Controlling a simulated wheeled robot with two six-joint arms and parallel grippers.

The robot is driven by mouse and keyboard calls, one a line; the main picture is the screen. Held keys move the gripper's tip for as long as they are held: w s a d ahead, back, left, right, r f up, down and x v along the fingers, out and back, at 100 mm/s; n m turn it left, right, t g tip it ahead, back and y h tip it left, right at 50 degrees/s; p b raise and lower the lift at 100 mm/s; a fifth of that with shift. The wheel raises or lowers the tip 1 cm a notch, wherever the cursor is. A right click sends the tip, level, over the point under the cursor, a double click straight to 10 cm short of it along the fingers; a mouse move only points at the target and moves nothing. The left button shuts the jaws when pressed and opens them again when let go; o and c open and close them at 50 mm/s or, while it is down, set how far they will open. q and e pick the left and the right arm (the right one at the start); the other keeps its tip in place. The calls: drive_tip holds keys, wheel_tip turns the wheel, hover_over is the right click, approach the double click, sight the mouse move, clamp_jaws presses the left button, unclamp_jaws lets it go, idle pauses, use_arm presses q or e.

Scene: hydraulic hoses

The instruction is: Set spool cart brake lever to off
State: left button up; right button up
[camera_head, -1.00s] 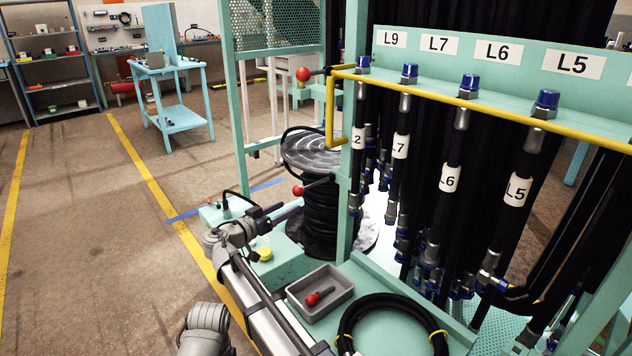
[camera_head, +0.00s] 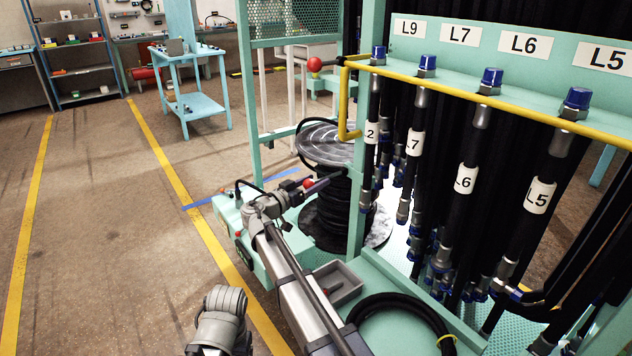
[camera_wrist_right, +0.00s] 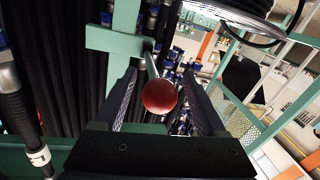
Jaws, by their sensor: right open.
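The lever has a red ball knob (camera_head: 308,184) on a thin rod and stands beside the black hose spool (camera_head: 327,205) in the head view. In the right wrist view the knob (camera_wrist_right: 159,96) sits between my fingers, with its rod running up to a green frame piece (camera_wrist_right: 117,38). My right gripper (camera_head: 313,186) is at the knob. In the right wrist view the gripper (camera_wrist_right: 160,80) is open, with a finger on each side of the ball and gaps visible. My left gripper is not in view.
A second red ball knob (camera_head: 315,64) is higher up, near the yellow rail (camera_head: 460,101). Labelled black hoses (camera_head: 465,178) hang at the right. A grey tray (camera_head: 338,284) and a coiled hose (camera_head: 400,306) lie in front. The floor at left is clear.

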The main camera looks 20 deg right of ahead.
drive_tip(key=shift+w+d, duration=0.25)
drive_tip(key=shift+d, duration=0.15)
clamp_jaws()
idle(0.4)
idle(0.9)
